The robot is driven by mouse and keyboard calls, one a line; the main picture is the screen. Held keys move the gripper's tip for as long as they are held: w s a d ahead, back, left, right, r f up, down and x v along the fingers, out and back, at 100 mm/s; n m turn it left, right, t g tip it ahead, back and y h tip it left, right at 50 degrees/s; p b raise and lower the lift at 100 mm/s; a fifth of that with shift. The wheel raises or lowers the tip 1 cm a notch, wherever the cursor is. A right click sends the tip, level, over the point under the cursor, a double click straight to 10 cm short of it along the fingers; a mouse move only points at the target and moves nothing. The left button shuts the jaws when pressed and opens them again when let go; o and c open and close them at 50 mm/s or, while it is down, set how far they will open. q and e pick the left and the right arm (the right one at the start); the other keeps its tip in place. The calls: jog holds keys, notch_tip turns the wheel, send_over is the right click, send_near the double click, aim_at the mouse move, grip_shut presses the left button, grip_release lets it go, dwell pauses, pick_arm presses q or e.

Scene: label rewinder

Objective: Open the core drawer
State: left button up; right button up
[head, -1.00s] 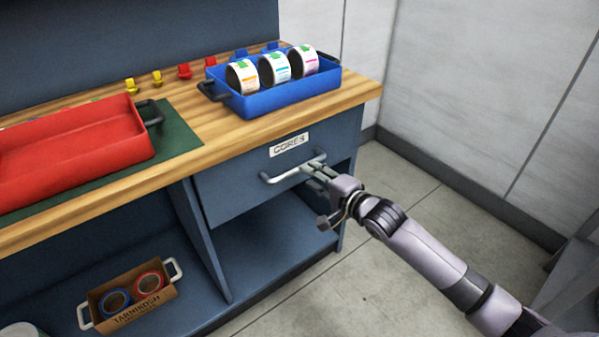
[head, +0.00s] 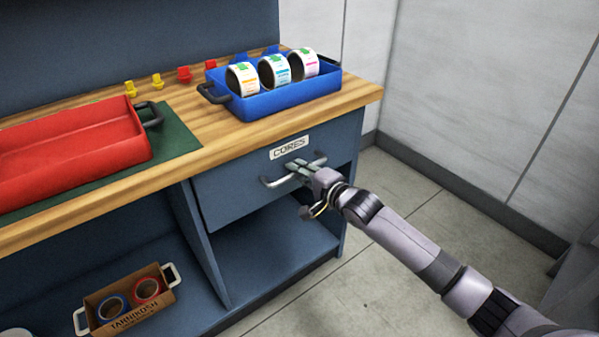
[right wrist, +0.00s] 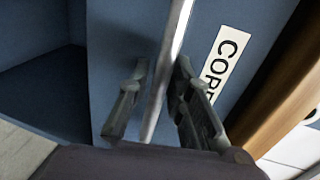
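The core drawer (head: 238,189) is a blue-grey front under the wooden worktop, with a white "CORES" label (head: 289,147) above its handle. It looks shut. Its silver bar handle (head: 273,182) runs across the front, and the bar also shows in the right wrist view (right wrist: 168,62). My right gripper (head: 303,167) is at the right half of the handle. In the right wrist view its two dark fingers (right wrist: 158,95) stand apart, one on each side of the bar, with a visible gap at the left finger. My left gripper is not in view.
A blue bin (head: 290,98) with label rolls and a red tray (head: 70,150) stand on the worktop (head: 225,140). A cardboard box with tape rolls (head: 128,305) sits on the lower shelf. The floor in front of the drawer (head: 375,270) is clear.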

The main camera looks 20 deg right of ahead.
grip_shut()
jog(key=shift+s, duration=0.1)
dwell(0.5)
